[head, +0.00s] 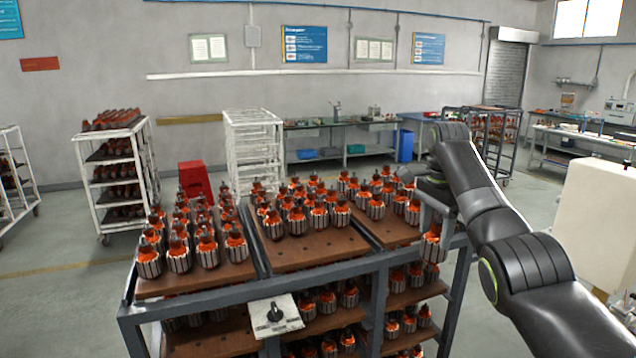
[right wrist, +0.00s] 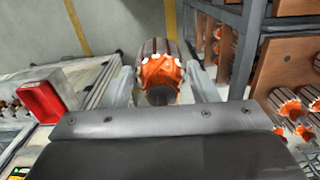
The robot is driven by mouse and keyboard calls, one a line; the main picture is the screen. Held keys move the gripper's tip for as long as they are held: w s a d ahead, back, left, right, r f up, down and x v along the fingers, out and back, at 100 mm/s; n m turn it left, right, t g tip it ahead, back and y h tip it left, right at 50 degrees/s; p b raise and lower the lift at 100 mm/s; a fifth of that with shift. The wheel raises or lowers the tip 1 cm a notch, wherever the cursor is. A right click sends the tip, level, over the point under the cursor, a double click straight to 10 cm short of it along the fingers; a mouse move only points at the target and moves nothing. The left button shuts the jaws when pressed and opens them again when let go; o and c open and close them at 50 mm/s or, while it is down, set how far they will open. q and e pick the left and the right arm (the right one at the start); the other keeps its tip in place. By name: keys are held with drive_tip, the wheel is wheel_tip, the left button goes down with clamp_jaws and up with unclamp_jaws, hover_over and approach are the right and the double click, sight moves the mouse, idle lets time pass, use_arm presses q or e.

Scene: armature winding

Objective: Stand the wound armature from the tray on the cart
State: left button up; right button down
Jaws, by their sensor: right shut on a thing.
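The wound armature (head: 432,245), with orange windings and a ridged metal body, hangs upright in my right gripper (head: 436,208) at the right side of the cart. In the right wrist view the armature (right wrist: 160,72) sits between the two fingers of the gripper (right wrist: 160,82), which are shut on it. The cart (head: 310,255) has brown wooden boards in a dark frame, with several armatures standing on its top and more on its lower shelves. The front right part of the top board is bare. My left gripper is not in view. I cannot make out the tray.
A small pale plate with a dark knob (head: 276,313) is at the cart's front edge. A red container (head: 195,182) stands behind the cart. White racks (head: 115,175) stand at the back left, and workbenches (head: 345,145) line the far wall.

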sight(423, 244)
drive_tip(key=f+b, duration=0.1)
drive_tip(key=w+a+f+b, duration=0.1)
drive_tip(key=f, duration=0.1)
drive_tip(key=f+b, duration=0.1)
drive_tip(key=shift+w+a+f+b, duration=0.3)
drive_tip(key=shift+a+f+b, duration=0.05)
use_arm(q)
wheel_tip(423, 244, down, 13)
drive_tip(key=b, duration=0.8)
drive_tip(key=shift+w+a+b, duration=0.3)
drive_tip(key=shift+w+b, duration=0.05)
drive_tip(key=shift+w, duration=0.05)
use_arm(e)
wheel_tip(423, 244, down, 8)
drive_tip(key=shift+s+d+f, duration=0.25)
drive_tip(key=shift+d, duration=0.05)
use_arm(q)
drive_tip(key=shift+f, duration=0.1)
